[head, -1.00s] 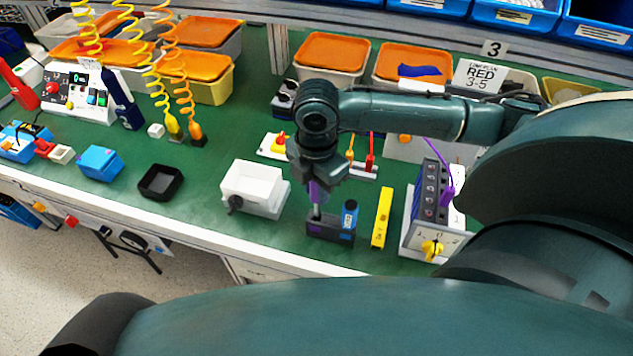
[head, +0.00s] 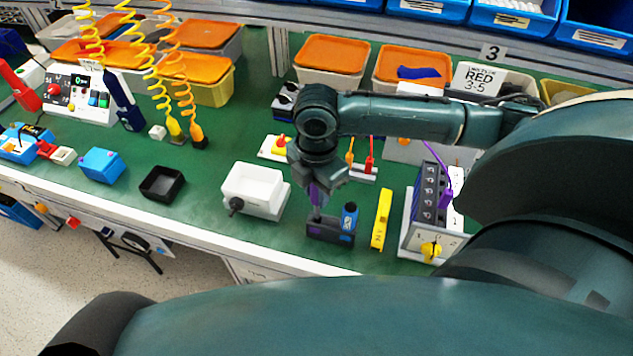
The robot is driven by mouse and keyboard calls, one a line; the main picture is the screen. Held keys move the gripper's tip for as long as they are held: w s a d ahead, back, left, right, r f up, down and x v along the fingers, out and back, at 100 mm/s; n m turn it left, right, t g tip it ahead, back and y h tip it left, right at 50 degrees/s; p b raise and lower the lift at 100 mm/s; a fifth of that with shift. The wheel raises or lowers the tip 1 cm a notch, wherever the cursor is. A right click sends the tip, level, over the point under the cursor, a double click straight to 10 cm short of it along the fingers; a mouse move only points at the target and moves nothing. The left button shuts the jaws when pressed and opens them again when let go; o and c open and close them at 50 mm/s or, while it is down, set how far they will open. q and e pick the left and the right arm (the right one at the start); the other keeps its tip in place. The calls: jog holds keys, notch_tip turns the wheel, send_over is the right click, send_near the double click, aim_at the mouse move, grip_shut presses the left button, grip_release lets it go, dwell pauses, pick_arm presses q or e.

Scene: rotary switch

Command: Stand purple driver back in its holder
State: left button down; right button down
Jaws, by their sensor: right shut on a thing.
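The purple driver (head: 314,194) is upright in my right gripper (head: 317,182), which is shut on it and points down. Its pale shaft reaches down to the left part of the dark holder (head: 329,233). I cannot tell how far the tip is inside the slot. A blue-capped driver (head: 349,217) stands in the right part of the same holder. The gripper fingers and wrist hide most of the purple handle. My left gripper is not in view.
A white box with a dark knob (head: 253,191) stands left of the holder. A yellow level (head: 382,219) and a switch box with a yellow knob (head: 431,243) are to its right. Red and orange drivers (head: 361,164) stand behind. The table's front edge is close.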

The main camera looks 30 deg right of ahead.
jog(key=shift+f, duration=0.1)
jog(key=shift+f+b, duration=1.1)
jog(key=shift+f, duration=2.25)
jog(key=shift+f, duration=0.1)
jog(key=c, duration=1.1)
grip_release()
jog(key=shift+r, duration=0.4)
notch_tip(320, 180, up, 12)
jog(key=shift+f, duration=0.25)
jog(key=shift+r, duration=0.45)
